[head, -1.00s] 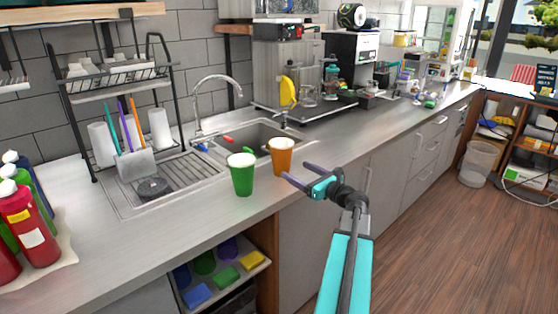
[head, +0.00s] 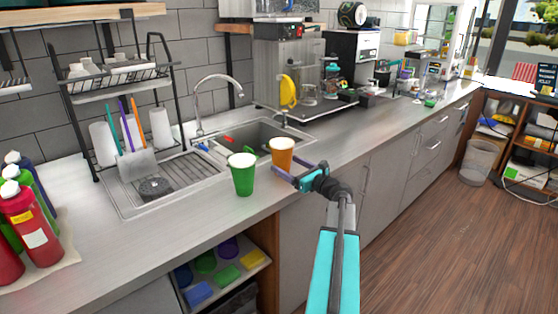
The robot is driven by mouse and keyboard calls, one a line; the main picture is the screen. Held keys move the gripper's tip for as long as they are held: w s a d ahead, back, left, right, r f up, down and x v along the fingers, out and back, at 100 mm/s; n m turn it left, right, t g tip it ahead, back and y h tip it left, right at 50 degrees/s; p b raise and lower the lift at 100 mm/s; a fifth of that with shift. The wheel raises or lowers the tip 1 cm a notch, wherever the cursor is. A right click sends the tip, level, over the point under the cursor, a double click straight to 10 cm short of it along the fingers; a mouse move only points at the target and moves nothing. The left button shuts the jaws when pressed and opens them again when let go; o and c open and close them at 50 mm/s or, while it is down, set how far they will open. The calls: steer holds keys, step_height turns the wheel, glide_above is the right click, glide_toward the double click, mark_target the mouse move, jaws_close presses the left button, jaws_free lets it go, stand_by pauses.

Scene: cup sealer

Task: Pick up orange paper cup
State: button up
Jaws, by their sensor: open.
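An orange paper cup (head: 281,151) stands upright on the grey counter by the front right corner of the sink. A green paper cup (head: 242,174) stands to its left and nearer the counter's front edge. My gripper (head: 285,176) is open, with its purple fingers at the lower right of the orange cup. One finger overlaps the cup's lower part in the picture. I cannot tell whether the fingers touch the cup or lie around it.
The sink (head: 250,137) with its faucet (head: 213,95) lies behind the cups. A dish rack (head: 117,90) and several bottles (head: 30,210) stand at the left. The counter (head: 190,232) is clear in front of the drainboard and to the right of the orange cup.

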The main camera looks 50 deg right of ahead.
mark_target(282, 161)
steer(key=shift+w+d+p, duration=0.2)
steer(key=shift+w+p, duration=0.35)
steer(key=shift+w, duration=1.5)
steer(key=shift+c, duration=0.4)
steer(key=c, duration=1.1)
